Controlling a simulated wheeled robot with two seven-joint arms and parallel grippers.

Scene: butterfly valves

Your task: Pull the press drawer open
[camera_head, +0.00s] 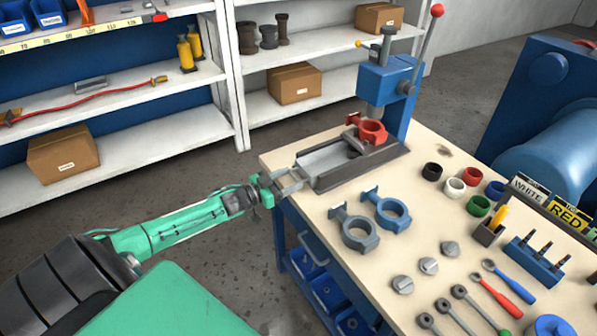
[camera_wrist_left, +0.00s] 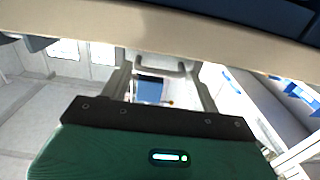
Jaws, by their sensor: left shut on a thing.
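The press (camera_head: 386,82) is blue with a red-knobbed lever and stands at the back of the workbench. Its grey drawer (camera_head: 324,158) lies in a dark base (camera_head: 358,168), with its light inner floor showing in front of a red valve body (camera_head: 372,131). The drawer handle (camera_head: 291,184) is at the bench's left edge. My left gripper (camera_head: 268,190) is shut on this handle, coming from the left. In the left wrist view, the handle (camera_wrist_left: 160,66) shows as a grey bar between the fingers (camera_wrist_left: 163,88). My right gripper is not in view.
The workbench (camera_head: 310,195) holds blue-grey valve bodies (camera_head: 392,212), discs, coloured rings, and wrenches. Blue bins (camera_head: 328,291) hang below its left side. White shelves (camera_head: 150,75) stand behind. The floor left of the bench is free around my arm.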

